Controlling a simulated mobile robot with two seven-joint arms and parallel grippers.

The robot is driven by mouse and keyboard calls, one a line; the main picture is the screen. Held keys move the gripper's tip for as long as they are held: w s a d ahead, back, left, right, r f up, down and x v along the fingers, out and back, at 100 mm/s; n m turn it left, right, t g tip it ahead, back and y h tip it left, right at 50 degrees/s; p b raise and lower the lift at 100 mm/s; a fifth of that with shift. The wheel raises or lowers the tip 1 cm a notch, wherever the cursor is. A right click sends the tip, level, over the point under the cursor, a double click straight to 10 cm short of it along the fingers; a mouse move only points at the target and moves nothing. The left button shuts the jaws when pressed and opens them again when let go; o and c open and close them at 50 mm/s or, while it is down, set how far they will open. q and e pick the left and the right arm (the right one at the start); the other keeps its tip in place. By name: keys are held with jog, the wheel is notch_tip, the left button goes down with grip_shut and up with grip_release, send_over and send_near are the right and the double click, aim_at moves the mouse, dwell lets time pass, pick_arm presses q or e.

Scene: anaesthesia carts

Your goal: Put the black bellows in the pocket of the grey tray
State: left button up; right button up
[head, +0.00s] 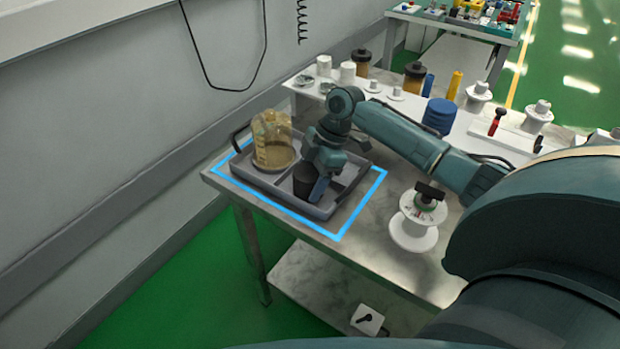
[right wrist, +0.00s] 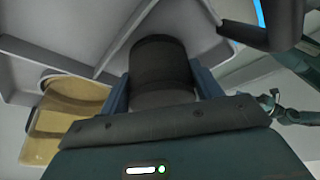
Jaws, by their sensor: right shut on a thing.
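The grey tray (head: 260,181) lies inside a blue outline at the left end of the table, with walls dividing it into pockets. My right gripper (head: 317,184) reaches over the tray's near right part and is shut on the black bellows (head: 304,180). In the right wrist view the bellows (right wrist: 160,66) stands between the two fingers, with the tray's dividing walls (right wrist: 118,55) around it. I cannot tell whether its base touches the pocket floor. My left gripper is not in view.
A clear amber dome (head: 272,140) stands in the tray's left part, close to my right gripper. Several canisters and parts line the table's back. A wall runs along the left.

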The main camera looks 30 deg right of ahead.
jog(key=shift+f, duration=0.25)
jog(key=shift+f, duration=0.1)
jog(key=o, duration=0.7)
jog(key=shift+o, duration=0.2)
jog(key=b+v, duration=0.1)
jog(key=v, duration=1.1)
